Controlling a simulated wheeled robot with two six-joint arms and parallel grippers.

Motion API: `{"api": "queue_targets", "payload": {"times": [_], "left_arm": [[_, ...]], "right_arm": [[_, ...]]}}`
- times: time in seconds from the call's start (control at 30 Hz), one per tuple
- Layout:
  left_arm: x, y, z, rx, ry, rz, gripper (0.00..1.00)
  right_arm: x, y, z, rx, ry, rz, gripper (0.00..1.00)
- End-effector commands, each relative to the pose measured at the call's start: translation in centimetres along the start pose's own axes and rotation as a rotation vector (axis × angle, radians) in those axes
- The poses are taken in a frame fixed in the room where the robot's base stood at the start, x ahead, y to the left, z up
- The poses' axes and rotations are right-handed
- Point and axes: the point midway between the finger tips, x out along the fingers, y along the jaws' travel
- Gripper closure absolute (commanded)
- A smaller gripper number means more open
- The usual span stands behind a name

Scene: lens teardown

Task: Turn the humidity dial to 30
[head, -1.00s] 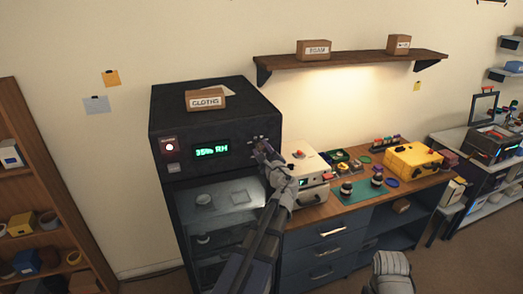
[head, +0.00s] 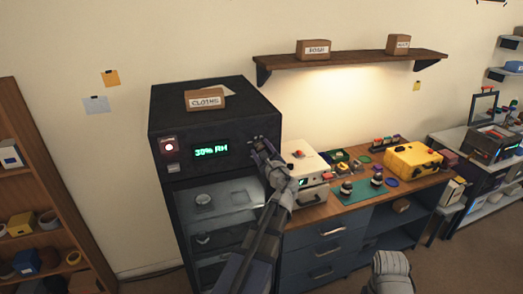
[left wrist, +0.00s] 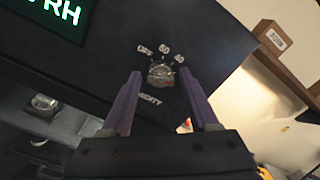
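The humidity dial (left wrist: 160,75) is a small round knob on the dark front panel of the cabinet (head: 163,110). Printed marks such as OFF and 60 ring it, and "IDITY" lettering shows partly below. The green display (head: 211,152) left of it reads thirty-something % RH; its last digit is blurred. My left gripper (left wrist: 160,73) is at the dial, open, with one finger on each side and a visible gap to the knob. In the head view my left gripper (head: 258,146) hides most of the dial.
A CLOTHS box (head: 205,99) sits on top of the cabinet. A white instrument (head: 305,163) stands close right of my left arm on the wooden bench. A shelf (head: 350,59) with boxes hangs above.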

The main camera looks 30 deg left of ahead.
Motion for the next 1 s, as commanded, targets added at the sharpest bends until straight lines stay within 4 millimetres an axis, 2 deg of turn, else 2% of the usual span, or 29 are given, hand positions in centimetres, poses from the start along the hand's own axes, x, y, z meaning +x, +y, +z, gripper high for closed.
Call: {"api": "queue_targets", "payload": {"times": [0.1, 0.37, 0.8, 1.0], "left_arm": [[0.0, 0.0, 0.0, 0.001, -0.001, -0.001, 0.28], [-0.2, 0.0, 0.1, 0.001, -0.001, -0.001, 0.28], [-6.6, 0.0, 0.1, 0.001, 0.001, -0.003, 0.28], [-7.8, 0.0, 0.0, 0.001, -0.001, -0.001, 0.28]], "right_arm": [[0.0, 0.0, 0.0, 0.0, 0.0, 0.0, 0.0], [0.0, 0.0, 0.0, 0.0, 0.0, 0.0, 0.0], [0.0, 0.0, 0.0, 0.0, 0.0, 0.0, 0.0], [0.0, 0.0, 0.0, 0.0, 0.0, 0.0, 0.0]]}}
